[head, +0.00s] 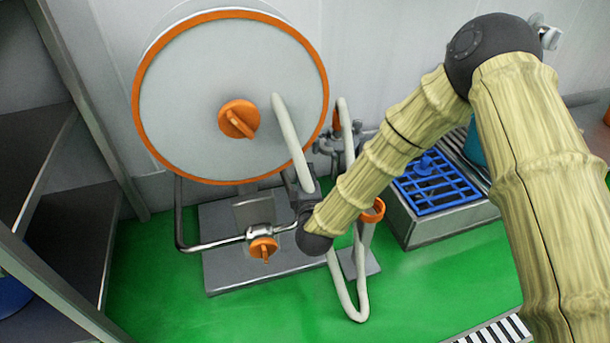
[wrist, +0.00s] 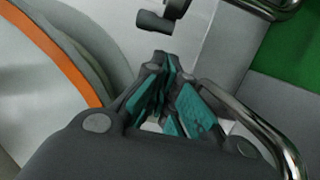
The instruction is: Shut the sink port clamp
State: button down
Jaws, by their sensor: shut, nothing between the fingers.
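My gripper (wrist: 163,72) shows in the wrist view with its dark fingers and teal pads brought together and nothing between them.
A large round tank (head: 190,95) with an orange rim stands at the left. A steel pipe with an orange valve (head: 262,249) runs below it. A white hose (head: 347,300) loops near the green floor. A steel basin (head: 440,230) with a blue grate (head: 435,187) stands at the right.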

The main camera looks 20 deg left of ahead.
aim_at(321, 144)
jog(key=b+x, duration=0.4)
jog(key=x, duration=0.3)
jog(key=shift+w, duration=0.25)
dwell(0.3)
